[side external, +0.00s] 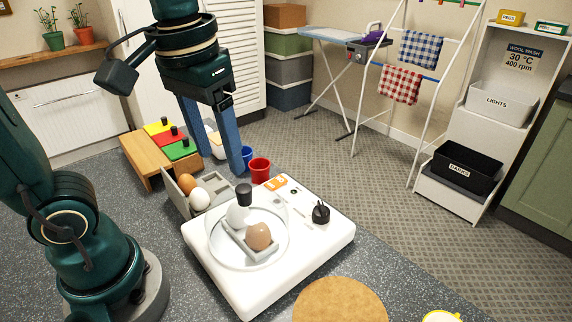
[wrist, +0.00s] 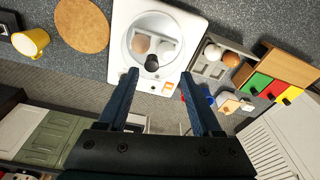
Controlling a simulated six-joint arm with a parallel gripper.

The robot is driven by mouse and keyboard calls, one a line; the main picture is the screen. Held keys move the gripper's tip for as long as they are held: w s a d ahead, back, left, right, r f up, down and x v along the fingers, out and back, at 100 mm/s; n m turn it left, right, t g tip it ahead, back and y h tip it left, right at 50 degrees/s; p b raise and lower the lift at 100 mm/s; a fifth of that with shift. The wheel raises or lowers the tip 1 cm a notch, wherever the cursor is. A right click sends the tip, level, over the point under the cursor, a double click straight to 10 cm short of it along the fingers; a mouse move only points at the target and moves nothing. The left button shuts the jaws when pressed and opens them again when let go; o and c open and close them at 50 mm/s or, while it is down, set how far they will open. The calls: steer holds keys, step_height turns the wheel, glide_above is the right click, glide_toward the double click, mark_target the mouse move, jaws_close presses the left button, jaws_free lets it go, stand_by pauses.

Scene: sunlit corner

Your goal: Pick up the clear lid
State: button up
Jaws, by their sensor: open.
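The clear lid (side external: 216,252) sits on the white appliance (side external: 215,275), a transparent round cover with a black knob (side external: 243,192) on top. Through it I see a white egg and a brown egg (side external: 258,236) in a grey holder. In the wrist view the lid (wrist: 134,28) is ahead of the fingers, with its black knob (wrist: 152,62) near the gap between them. My gripper (side external: 217,165) is open and empty, with two long blue fingers pointing down. It is above and behind the appliance in the side view, apart from the lid.
A grey tray (side external: 172,192) with brown and white eggs stands left of the appliance. A red cup (side external: 260,171) and blue cup (side external: 247,155) stand behind it. A wooden stand (side external: 143,159) holds coloured blocks with black knobs. A round cork mat (side external: 340,302) lies in front.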

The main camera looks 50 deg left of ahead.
mark_target(244, 188)
steer(key=w, duration=0.1)
steer(key=w+g, duration=0.1)
steer(key=d+f, duration=0.1)
steer(key=shift+w, duration=0.4)
steer(key=shift+w+f+g, duration=0.1)
steer(key=shift+f+g, duration=0.1)
steer(key=shift+g, duration=0.1)
steer(key=shift+a+f, duration=0.1)
steer(key=shift+f, duration=2.55)
jaws_close()
